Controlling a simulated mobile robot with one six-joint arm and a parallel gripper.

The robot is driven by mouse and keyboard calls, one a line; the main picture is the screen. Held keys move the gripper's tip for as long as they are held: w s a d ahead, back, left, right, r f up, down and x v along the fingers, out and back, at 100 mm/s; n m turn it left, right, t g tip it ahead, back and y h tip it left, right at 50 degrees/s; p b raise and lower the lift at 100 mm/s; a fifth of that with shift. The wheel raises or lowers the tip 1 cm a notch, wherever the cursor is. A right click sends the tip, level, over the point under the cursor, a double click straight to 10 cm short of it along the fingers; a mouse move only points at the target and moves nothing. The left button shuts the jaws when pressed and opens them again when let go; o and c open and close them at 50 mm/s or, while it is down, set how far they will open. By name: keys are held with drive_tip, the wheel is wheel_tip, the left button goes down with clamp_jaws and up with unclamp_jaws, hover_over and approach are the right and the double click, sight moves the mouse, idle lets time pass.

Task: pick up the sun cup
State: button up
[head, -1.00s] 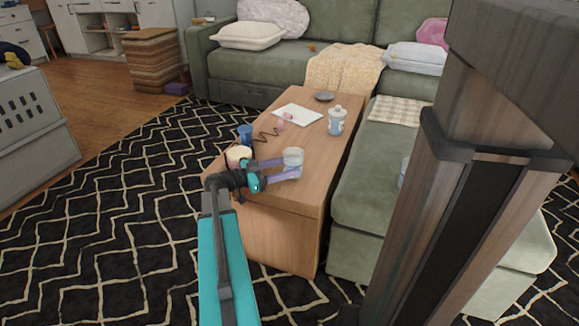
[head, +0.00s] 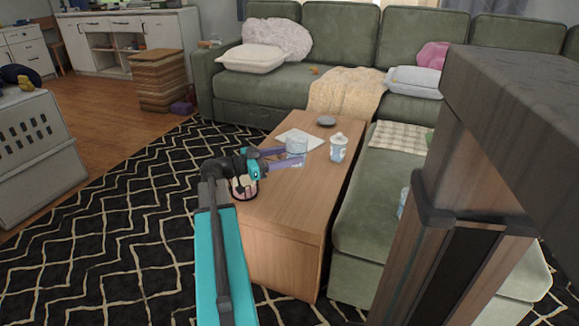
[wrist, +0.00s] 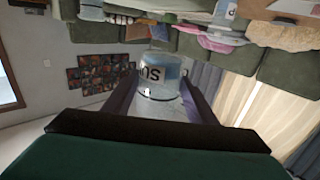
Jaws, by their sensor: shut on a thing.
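The sun cup (head: 297,146) is a clear, pale cup held between the two fingers of my gripper (head: 284,157), above the wooden coffee table. In the wrist view the cup (wrist: 158,75) sits between the purplish fingers of my gripper (wrist: 158,92), with dark letters reading like "sun" turned upside down on its side. My gripper is shut on it. The arm hides part of the table's left side.
A green sectional (head: 350,55) borders the table behind and right.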

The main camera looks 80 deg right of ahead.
wheel_tip(320, 180, up, 11)
drive_tip(key=p, duration=0.2)
drive_tip(key=shift+p, duration=0.35)
drive_tip(key=shift+w+r, duration=0.1)
